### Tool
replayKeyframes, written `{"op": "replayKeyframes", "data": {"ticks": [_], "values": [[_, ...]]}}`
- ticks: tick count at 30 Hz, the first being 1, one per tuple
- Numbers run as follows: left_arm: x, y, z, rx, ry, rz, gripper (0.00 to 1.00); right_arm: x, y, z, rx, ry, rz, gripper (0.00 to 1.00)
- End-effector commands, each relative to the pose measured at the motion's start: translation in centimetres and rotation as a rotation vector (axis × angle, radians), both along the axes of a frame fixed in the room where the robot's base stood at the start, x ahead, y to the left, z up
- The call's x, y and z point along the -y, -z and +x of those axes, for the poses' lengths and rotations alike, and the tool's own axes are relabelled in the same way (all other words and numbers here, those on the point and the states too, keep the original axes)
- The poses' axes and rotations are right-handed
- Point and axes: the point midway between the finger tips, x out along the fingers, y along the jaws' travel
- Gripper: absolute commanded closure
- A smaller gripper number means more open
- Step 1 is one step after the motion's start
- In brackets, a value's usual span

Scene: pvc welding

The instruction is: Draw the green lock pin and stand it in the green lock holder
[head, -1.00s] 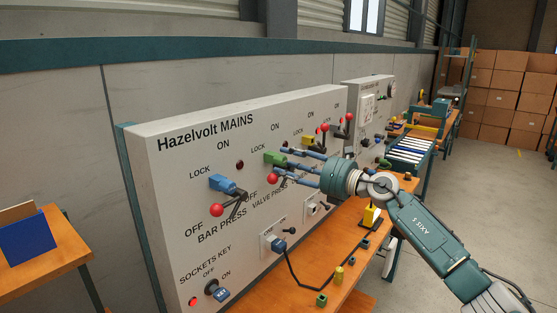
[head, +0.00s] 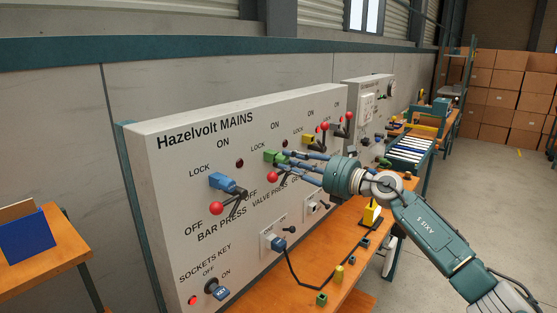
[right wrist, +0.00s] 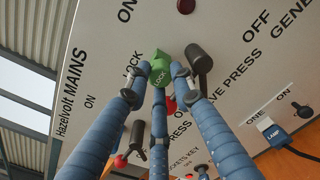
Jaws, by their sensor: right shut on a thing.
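The green lock pin (head: 275,157) is in the Hazelvolt MAINS panel at the valve press switch. It also shows in the right wrist view (right wrist: 159,70), with LOCK written on its block. My right gripper (head: 284,160) is shut on the green lock pin, with its blue fingers around it. The fingers hide part of the pin, and I cannot tell how deep it sits. A small green holder (head: 321,299) stands on the orange bench at the front edge of the view, and it looks empty. My left gripper is not in view.
The panel (head: 175,165) also bears a blue lock (head: 228,186), a yellow lock (head: 308,140) and several red-knobbed levers. A black cable lies over the bench (head: 262,297). A yellow holder (head: 338,272) and blue ones stand behind the green holder.

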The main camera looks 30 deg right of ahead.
Motion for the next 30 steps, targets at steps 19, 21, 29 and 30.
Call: {"op": "replayKeyframes", "data": {"ticks": [19, 21, 29, 30], "values": [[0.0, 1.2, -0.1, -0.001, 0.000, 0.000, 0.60, 0.7, 0.2, -1.5, 0.000, 0.001, 0.000, 1.00], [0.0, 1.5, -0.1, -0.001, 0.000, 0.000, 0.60, 0.8, 0.2, -1.8, 0.000, 0.001, -0.001, 1.00], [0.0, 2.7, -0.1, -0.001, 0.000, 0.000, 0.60, 1.3, 0.3, -3.0, 0.000, 0.001, 0.000, 1.00], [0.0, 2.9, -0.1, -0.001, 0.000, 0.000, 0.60, 1.4, 0.3, -3.2, 0.000, 0.001, 0.000, 1.00]]}}
